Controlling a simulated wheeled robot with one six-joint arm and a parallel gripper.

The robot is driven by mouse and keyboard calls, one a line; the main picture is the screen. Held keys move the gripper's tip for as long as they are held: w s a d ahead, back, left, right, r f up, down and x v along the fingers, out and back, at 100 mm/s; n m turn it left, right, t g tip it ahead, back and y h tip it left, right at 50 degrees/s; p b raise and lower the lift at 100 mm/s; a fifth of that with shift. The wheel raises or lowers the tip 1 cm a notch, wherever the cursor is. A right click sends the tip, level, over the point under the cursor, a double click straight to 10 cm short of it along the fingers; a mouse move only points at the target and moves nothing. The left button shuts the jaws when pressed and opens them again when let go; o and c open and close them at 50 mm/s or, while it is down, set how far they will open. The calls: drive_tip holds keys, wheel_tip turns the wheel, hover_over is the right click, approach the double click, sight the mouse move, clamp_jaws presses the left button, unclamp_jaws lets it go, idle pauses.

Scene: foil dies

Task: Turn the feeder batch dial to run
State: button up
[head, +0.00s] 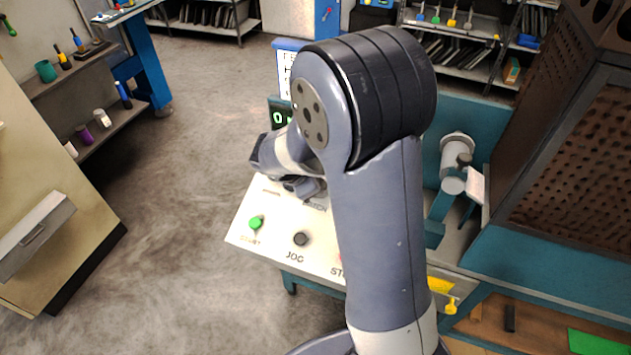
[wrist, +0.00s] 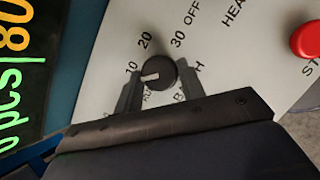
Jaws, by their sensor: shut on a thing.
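The feeder batch dial (wrist: 160,72) is a round black knob with a white pointer mark, on a pale panel (wrist: 112,60). The numbers 10, 20 and 30 are printed around it, and partly covered lettering lies below. The white mark points left, a little below the 10. My gripper (wrist: 157,80) is shut on the dial, one finger on each side. In the head view my gripper (head: 306,187) is over the panel's upper part; my arm hides the dial there.
On the panel, a green START button (head: 256,222) and a black JOG button (head: 300,239) sit nearer. A red button (wrist: 308,40) is at the wrist view's right. A dark display (wrist: 22,70) with lit characters stands beside the panel. Open floor (head: 190,200) lies left.

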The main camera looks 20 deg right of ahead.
drive_tip(key=n+t, duration=0.1)
drive_tip(key=n, duration=0.3)
drive_tip(key=shift+s+n+y+p, duration=0.15)
drive_tip(key=shift+n+y+p, duration=0.15)
drive_tip(key=shift+n+p, duration=0.1)
drive_tip(key=shift+s+d+n+t+y+p, duration=0.1)
drive_tip(key=shift+n+t+y+p, duration=0.2)
drive_tip(key=shift+n, duration=0.9)
drive_tip(key=shift+n+t+y+p, duration=0.15)
drive_tip(key=shift+n+t, duration=0.25)
drive_tip(key=shift+n, duration=0.8)
drive_tip(key=o, duration=1)
drive_tip(key=p+v, duration=0.2)
drive_tip(key=v, duration=0.8)
drive_tip(key=shift+s+r, duration=0.25)
